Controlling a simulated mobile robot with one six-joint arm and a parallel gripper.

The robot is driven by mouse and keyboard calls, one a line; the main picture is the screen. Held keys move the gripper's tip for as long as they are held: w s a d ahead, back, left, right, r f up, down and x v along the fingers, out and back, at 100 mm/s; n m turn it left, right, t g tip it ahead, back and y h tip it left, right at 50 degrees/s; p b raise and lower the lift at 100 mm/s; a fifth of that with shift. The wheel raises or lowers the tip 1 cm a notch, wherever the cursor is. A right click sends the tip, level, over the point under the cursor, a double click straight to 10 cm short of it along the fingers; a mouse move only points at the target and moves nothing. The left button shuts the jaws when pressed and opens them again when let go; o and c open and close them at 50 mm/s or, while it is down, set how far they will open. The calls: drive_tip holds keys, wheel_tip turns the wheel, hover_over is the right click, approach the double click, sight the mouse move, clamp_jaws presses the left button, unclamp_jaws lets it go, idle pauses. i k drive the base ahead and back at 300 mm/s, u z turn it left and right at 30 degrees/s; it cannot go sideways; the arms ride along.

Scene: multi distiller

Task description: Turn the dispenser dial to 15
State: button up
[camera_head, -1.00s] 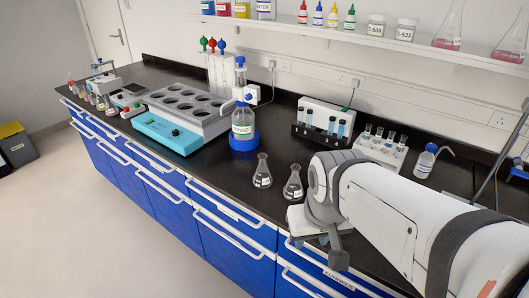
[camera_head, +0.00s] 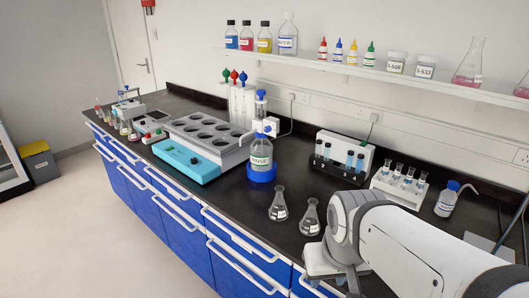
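The dispenser bottle (camera_head: 261,152) stands upright on the black bench, in a blue base, with a label that seems to read "RINSE". Its dispenser head (camera_head: 262,112) has a blue cap on top and a white block on the right side. The dial and its setting are too small to read. My gripper (camera_head: 342,280) is at the lower right, at the end of my white arm, near the bench's front edge. It is well apart from the dispenser, to its right and nearer the camera. Its fingers are partly hidden and cut off, so their opening does not show.
Two glass flasks (camera_head: 278,205) (camera_head: 310,217) stand between the dispenser and my arm. A turquoise heating block (camera_head: 187,159) is left of the dispenser, with a pipette stand (camera_head: 242,98) behind. Vial racks (camera_head: 343,158) (camera_head: 399,186) stand behind my arm. A shelf (camera_head: 380,74) with bottles runs above.

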sight(269, 128)
drive_tip(key=z, duration=2.25)
drive_tip(key=k, duration=0.9)
drive_tip(key=u, duration=1.85)
drive_tip(key=i, duration=1)
drive_tip(key=u, duration=0.05)
